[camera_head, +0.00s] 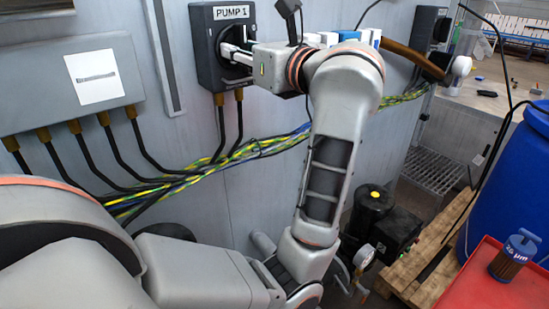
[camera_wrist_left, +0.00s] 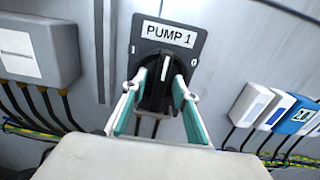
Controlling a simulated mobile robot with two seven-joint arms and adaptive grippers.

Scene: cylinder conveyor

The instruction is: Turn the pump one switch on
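The pump one switch is a dark box (camera_head: 203,48) labelled "PUMP 1" on the grey cabinet wall. It also shows at the top centre of the left wrist view (camera_wrist_left: 190,42), with an upright dark knob (camera_wrist_left: 158,88). My left gripper (camera_head: 234,53) reaches the switch from the right in the head view. In the left wrist view its two fingers (camera_wrist_left: 158,80) stand on either side of the knob, with the tips near its sides. I cannot tell whether they press on it. The fingers and the hand hide part of the knob in the head view. My right gripper is not in view.
A grey box (camera_head: 40,88) with cables hangs left of the switch. White and blue boxes (camera_wrist_left: 290,115) are on the wall to the right. Another dark switch box (camera_head: 426,25) is farther right. A blue barrel (camera_head: 510,180) and a red surface (camera_head: 475,285) stand at the right.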

